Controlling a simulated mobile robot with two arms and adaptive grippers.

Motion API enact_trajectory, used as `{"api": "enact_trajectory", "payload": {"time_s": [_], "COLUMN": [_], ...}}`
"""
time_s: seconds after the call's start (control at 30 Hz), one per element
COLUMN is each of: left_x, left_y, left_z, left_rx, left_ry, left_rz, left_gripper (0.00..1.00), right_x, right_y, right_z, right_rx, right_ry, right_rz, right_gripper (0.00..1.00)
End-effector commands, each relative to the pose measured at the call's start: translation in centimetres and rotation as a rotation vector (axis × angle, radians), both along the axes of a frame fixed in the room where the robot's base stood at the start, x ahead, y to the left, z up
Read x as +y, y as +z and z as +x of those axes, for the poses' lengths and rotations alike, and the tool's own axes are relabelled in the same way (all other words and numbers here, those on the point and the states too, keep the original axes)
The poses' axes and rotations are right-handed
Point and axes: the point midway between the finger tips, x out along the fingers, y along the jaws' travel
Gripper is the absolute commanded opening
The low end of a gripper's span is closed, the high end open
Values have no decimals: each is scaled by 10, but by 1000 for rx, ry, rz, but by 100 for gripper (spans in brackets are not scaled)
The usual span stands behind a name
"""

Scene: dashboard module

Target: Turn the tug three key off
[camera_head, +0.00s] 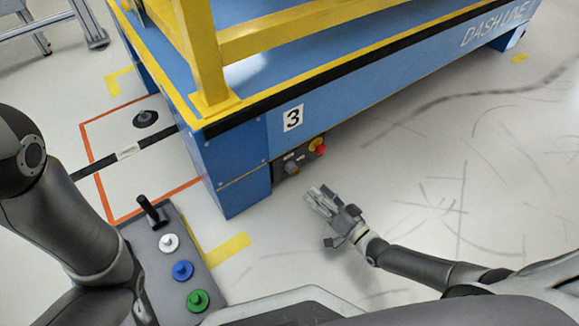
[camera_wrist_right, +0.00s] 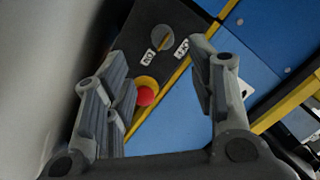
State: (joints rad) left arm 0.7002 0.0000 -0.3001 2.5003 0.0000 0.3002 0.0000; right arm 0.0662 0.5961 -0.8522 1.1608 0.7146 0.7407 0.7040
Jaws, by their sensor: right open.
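The blue tug marked 3 (camera_head: 293,118) stands across the middle of the head view. Its dark control panel near the floor carries a round grey key switch (camera_head: 291,167), which shows larger in the right wrist view (camera_wrist_right: 162,38). ON and OFF labels sit beside the switch there; I cannot tell which setting it is at. A red button (camera_wrist_right: 145,96) on a yellow base is on the same panel. My right gripper (camera_head: 318,194) is open and empty, in front of the panel and apart from the switch. My left arm shows at left; its gripper is not in view.
A yellow frame (camera_head: 285,38) stands on the tug. A grey panel (camera_head: 188,235) with a black lever and coloured buttons is at lower left; its mounting is unclear. A dark bar (camera_head: 125,153) joins the tug's left side. Scuffed floor (camera_head: 440,170) to the right is clear.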

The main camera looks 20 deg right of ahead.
Motion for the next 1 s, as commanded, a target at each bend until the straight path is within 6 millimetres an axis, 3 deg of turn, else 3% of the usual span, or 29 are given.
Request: {"api": "enact_trajectory", "payload": {"time_s": [0.5,0.7,0.97,1.0], "left_x": [0,0,0,0], "left_y": [-47,-52,-51,-51], "left_z": [0,0,0,0], "left_rx": [0,0,-1,-1], "left_ry": [0,0,0,0], "left_rz": [0,1,1,1], "left_gripper": [40,40,40,40], "right_x": [38,43,43,43], "right_y": [-2,1,1,1], "right_z": [82,93,93,93], "right_rx": [-6,-5,-4,-4], "right_ry": [2,2,2,2], "right_rz": [2,1,1,1], "right_gripper": [51,51,51,46]}}
